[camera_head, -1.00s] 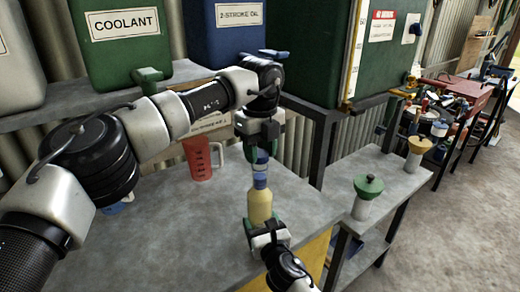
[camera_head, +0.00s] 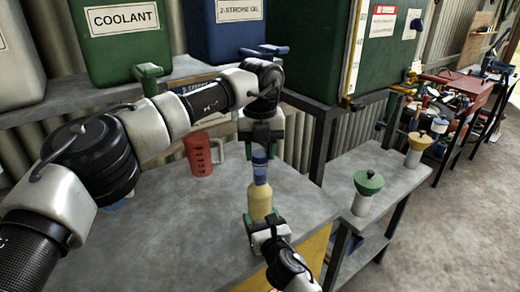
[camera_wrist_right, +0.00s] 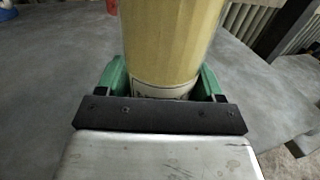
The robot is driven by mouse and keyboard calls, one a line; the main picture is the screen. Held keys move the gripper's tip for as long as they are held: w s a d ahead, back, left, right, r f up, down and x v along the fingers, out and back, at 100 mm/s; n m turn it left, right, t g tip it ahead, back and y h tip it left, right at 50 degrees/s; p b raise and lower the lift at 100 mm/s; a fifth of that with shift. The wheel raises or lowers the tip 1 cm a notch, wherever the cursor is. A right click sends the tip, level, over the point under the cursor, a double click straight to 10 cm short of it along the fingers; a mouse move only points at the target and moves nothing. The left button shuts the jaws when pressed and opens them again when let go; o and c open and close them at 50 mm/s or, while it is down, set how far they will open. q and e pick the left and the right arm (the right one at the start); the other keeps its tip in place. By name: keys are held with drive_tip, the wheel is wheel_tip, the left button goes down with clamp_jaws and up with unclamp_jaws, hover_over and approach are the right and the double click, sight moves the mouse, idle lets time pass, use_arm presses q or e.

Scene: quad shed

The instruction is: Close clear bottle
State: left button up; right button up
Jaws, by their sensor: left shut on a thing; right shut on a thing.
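The clear bottle (camera_head: 260,201) holds pale yellow liquid and stands upright near the bench's front right edge. Its neck (camera_head: 260,177) looks blue at the top. My right gripper (camera_head: 262,222) is shut around the lower body; the right wrist view shows its green fingers on both sides of the bottle (camera_wrist_right: 168,40) and part of a white label. My left gripper (camera_head: 260,145) points down right above the neck, shut on a small blue cap (camera_head: 259,160). The cap is in line with the neck and very close to it; I cannot tell whether they touch.
A red measuring jug (camera_head: 199,154) stands on the grey bench (camera_head: 180,225) behind and left of the bottle. Funnels with green (camera_head: 368,184) and yellow (camera_head: 419,142) tops stand on the lower shelf at right. Large canisters line the back. The front bench is clear.

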use_arm(q)
drive_tip(key=m, duration=1.5)
drive_tip(key=shift+m, duration=0.4)
drive_tip(key=m, duration=0.7)
drive_tip(key=shift+m, duration=0.4)
drive_tip(key=m, duration=0.6)
drive_tip(key=o, duration=1)
drive_tip(key=shift+o, duration=0.2)
